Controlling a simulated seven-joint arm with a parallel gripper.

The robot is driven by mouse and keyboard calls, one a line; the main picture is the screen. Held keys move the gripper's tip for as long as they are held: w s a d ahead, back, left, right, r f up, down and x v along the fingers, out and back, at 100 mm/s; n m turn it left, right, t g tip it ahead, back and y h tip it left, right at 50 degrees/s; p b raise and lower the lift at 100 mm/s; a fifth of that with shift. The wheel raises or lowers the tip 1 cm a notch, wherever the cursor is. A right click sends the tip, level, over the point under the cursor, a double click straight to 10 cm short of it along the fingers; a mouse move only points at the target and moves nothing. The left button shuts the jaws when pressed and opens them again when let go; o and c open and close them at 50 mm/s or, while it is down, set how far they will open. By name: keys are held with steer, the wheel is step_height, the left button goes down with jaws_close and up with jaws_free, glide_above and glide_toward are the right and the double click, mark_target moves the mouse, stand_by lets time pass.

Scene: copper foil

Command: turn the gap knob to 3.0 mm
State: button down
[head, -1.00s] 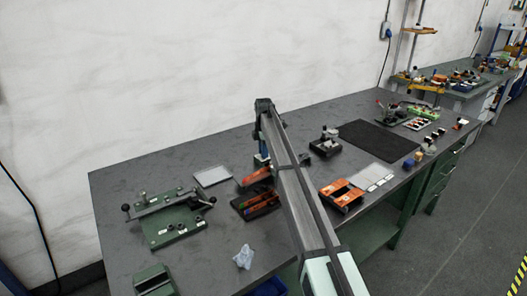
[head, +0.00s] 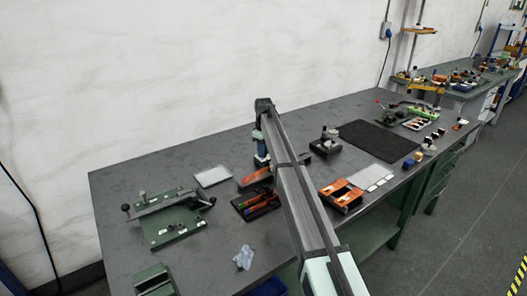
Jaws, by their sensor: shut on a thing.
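My gripper (head: 261,160) points down at the far end of my arm, close behind the arm link, which partly covers it. It is low, at the top of an orange-and-dark device (head: 254,177) on the bench, and it is shut on the gap knob. The knob itself is hidden by the gripper and too small to make out. The gap scale and its reading cannot be seen.
A dark tray with coloured pieces (head: 247,208) lies in front. A green fixture with a lever (head: 180,222) stands left, a pale plate (head: 212,176) behind. A small black device (head: 326,143) and an orange holder (head: 341,196) stand right. A crumpled cloth (head: 243,257) lies near the front.

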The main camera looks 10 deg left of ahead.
steer(key=m, duration=0.4)
steer(key=shift+m, duration=0.3)
steer(key=m, duration=0.3)
steer(key=shift+m, duration=0.4)
steer(key=m, duration=0.4)
steer(key=shift+m, duration=2.1)
steer(key=c, duration=0.9)
jaws_free()
steer(key=shift+o, duration=0.2)
step_height(320, 180, up, 14)
